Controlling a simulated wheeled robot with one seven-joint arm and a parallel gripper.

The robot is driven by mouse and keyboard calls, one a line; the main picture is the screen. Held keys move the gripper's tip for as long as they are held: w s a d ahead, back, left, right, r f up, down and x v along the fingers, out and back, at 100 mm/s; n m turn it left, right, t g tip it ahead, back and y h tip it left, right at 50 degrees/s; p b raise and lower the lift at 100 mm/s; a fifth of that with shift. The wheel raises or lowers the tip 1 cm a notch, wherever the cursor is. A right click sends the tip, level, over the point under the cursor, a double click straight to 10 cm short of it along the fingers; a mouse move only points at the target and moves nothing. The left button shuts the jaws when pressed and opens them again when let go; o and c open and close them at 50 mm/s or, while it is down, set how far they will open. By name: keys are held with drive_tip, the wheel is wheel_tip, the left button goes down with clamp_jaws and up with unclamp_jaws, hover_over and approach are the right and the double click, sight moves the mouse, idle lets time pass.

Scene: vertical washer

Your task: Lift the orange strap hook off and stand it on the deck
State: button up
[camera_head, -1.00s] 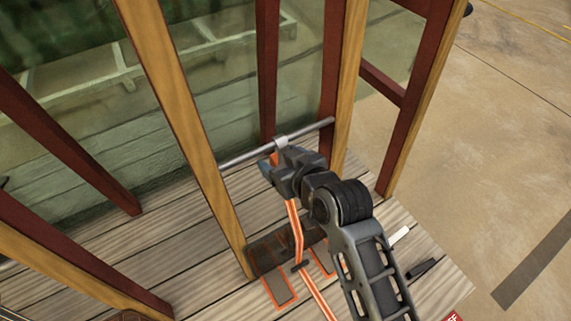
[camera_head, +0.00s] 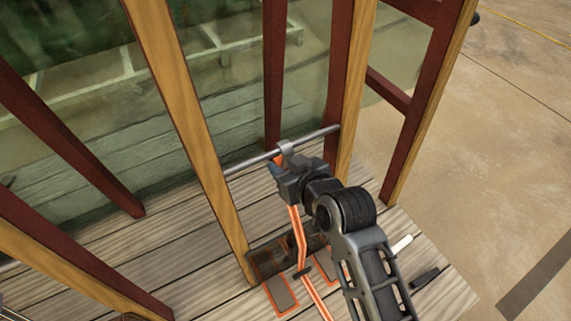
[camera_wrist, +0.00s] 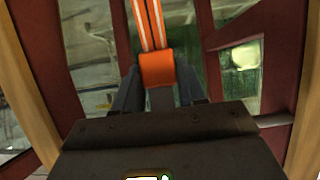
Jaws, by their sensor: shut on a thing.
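The orange strap hook (camera_head: 283,153) has a grey metal hook at the top, which sits at the horizontal metal bar (camera_head: 245,165) between the wooden posts. Whether the hook touches the bar is too small to tell. My gripper (camera_head: 283,172) is shut on the orange part just below the hook. In the wrist view my gripper (camera_wrist: 160,90) has a finger on each side of the orange block (camera_wrist: 157,70), with the striped strap (camera_wrist: 148,22) running up from it. In the head view the orange strap (camera_head: 300,240) hangs below my gripper. The plank deck (camera_head: 180,262) lies beneath.
Yellow wooden posts (camera_head: 185,120) and dark red posts (camera_head: 272,75) stand close around my arm. Orange-outlined dark patches (camera_head: 281,294) mark the deck near the post foot. A white stick (camera_head: 401,245) and a black piece (camera_head: 425,279) lie at right. Bare planks lie at left.

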sight(286, 155)
drive_tip(key=shift+c, duration=0.4)
drive_tip(key=shift+r, duration=0.15)
drive_tip(key=shift+r+p, duration=1.7)
drive_tip(key=shift+r, duration=0.05)
drive_tip(key=shift+r, duration=0.1)
drive_tip(key=s+d+p, duration=0.3)
drive_tip(key=s+d, duration=0.2)
drive_tip(key=s, duration=0.2)
drive_tip(key=shift+s, duration=0.2)
idle(0.4)
drive_tip(key=shift+s, duration=0.1)
